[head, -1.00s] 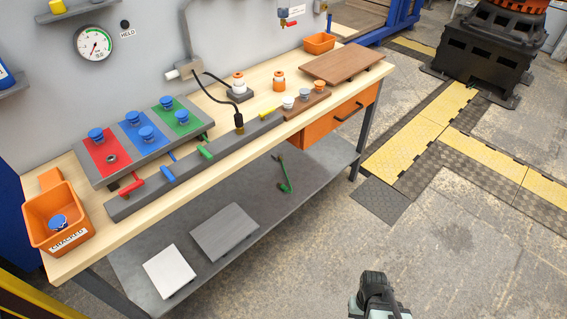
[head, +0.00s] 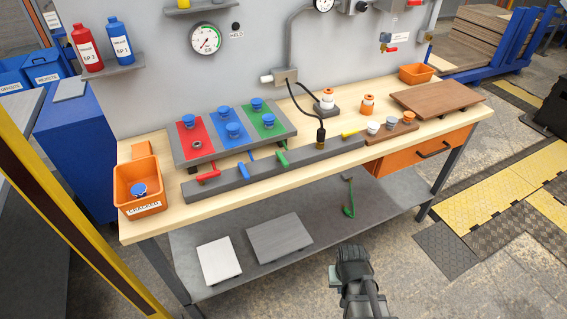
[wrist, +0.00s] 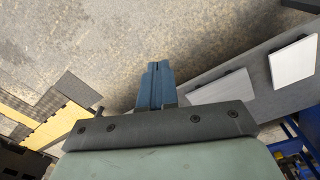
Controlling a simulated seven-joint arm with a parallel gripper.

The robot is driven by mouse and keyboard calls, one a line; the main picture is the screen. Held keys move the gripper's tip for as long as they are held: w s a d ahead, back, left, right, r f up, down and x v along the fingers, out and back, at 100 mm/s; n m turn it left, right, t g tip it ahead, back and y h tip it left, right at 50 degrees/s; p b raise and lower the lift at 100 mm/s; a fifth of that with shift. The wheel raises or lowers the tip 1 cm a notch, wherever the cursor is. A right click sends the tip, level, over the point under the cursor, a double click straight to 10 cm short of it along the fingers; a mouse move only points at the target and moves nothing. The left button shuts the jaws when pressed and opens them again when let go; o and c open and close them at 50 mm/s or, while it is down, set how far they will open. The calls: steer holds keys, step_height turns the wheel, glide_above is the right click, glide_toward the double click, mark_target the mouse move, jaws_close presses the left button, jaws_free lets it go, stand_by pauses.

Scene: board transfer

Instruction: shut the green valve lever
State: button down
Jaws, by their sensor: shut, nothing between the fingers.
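The green lever (head: 282,157) sits on a long dark grey rail (head: 230,181) along the front of the workbench. It slants across the back edge of the rail, right of a red lever (head: 208,174) and a blue lever (head: 244,170). A yellow lever (head: 350,133) is further right. My gripper (head: 353,255) is low in front of the bench, well apart from the levers. In the wrist view its blue fingers (wrist: 156,70) are together with nothing between them, above the floor. No lever shows in the wrist view.
A panel (head: 290,132) with red, blue and green fields and blue knobs lies behind the rail. An orange bin (head: 140,205) stands at the left. A black cable (head: 307,112) drops to the rail. The lower shelf (head: 320,235) holds two plates and a green hooked item (head: 349,205).

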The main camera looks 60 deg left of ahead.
steer(key=s+a+r+n+t+y, duration=0.1)
steer(key=s+a+r+n+y, duration=0.15)
steer(key=s+a+r, duration=0.95)
steer(key=s+a+r+n+t+y, duration=0.1)
steer(key=s+a+r+n+y, duration=0.15)
steer(key=s+a+r, duration=0.8)
steer(key=w+a+r+t, duration=0.1)
steer(key=w+a+r, duration=0.1)
steer(key=r, duration=0.6)
steer(key=w+a+r+m+t, duration=0.1)
steer(key=w+a+r+t, duration=0.1)
steer(key=r, duration=0.5)
steer(key=shift+w+r, duration=0.4)
steer(key=shift+w, duration=0.1)
steer(key=shift+f, duration=0.1)
